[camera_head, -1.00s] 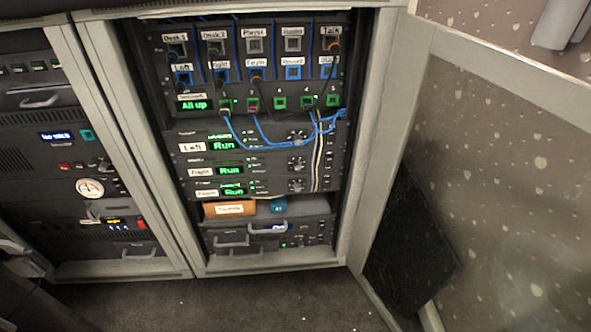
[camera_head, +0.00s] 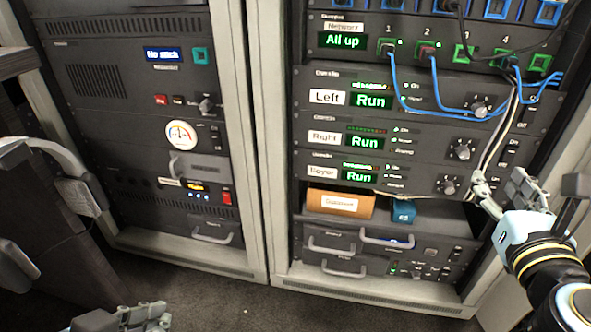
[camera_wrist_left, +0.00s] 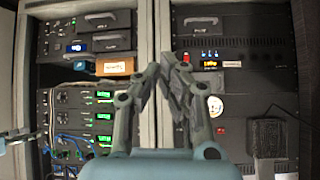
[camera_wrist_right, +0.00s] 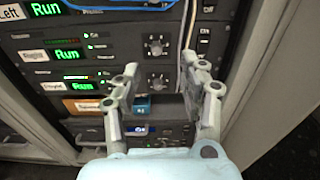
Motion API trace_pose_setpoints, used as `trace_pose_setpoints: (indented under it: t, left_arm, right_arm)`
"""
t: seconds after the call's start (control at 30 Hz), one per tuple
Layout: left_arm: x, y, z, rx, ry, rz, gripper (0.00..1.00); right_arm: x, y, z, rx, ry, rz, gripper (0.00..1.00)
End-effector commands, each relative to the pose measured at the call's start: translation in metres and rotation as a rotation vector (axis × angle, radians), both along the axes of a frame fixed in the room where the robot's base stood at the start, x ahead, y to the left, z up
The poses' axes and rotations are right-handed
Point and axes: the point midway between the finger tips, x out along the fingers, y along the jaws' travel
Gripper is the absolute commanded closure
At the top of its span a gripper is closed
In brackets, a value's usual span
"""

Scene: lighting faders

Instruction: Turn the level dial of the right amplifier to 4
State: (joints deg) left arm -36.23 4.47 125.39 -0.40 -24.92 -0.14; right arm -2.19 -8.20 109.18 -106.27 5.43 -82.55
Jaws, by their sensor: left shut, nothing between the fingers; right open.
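The right amplifier (camera_head: 335,137) is the middle of three stacked units, labelled "Right", with a green "Run" display. Its level dial (camera_head: 462,149) is a dark round knob at its right; the dial also shows in the right wrist view (camera_wrist_right: 156,46). I cannot read its setting. My right gripper (camera_head: 506,190) is open and empty, below and to the right of the dial, in front of the rack. In the right wrist view the gripper (camera_wrist_right: 163,85) points toward the lower units, the dial above its fingers. My left gripper (camera_wrist_left: 175,60) is shut and empty, low at the left (camera_head: 145,318).
Amplifiers labelled "Left" (camera_head: 327,98) and "Foyer" (camera_head: 321,172) sit above and below. White cables hang just right of the dials, and blue cables (camera_head: 440,107) loop above. An orange box (camera_head: 340,204) lies on the shelf below. The rack's right post (camera_head: 545,150) is close to my right arm.

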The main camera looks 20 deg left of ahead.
Motion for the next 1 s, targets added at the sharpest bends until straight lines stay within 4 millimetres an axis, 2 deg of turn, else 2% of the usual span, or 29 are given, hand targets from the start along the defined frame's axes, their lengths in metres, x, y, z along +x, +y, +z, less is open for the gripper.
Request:
trace_pose_setpoints:
  t: [0.03, 0.13, 0.23, 0.37, 0.6, 0.8, 1.0]
  left_arm:
    - [-0.010, -0.001, -0.020, -0.002, 0.022, -0.001, 1.00]
    - [-0.023, -0.002, -0.036, -0.003, 0.053, -0.001, 1.00]
    - [-0.031, -0.001, -0.044, -0.003, 0.074, -0.001, 1.00]
    - [-0.031, -0.001, -0.040, -0.002, 0.096, 0.001, 1.00]
    - [-0.030, -0.001, -0.027, 0.000, 0.183, 0.004, 1.00]
    - [-0.032, 0.000, -0.028, 0.000, 0.210, 0.005, 1.00]
    - [-0.032, 0.000, -0.028, 0.000, 0.208, 0.005, 1.00]
  right_arm:
    - [0.002, 0.000, -0.019, -0.002, -0.004, -0.007, 0.57]
    - [0.007, 0.001, -0.028, 0.010, -0.012, -0.012, 0.57]
    - [0.010, 0.002, -0.032, 0.015, -0.015, -0.013, 0.57]
    - [0.021, 0.002, -0.028, 0.016, -0.020, -0.013, 0.57]
    - [0.067, 0.004, -0.025, 0.017, -0.021, -0.012, 0.57]
    - [0.102, 0.005, -0.029, 0.017, -0.018, -0.012, 0.57]
    - [0.117, 0.005, -0.030, 0.018, -0.016, -0.013, 0.57]
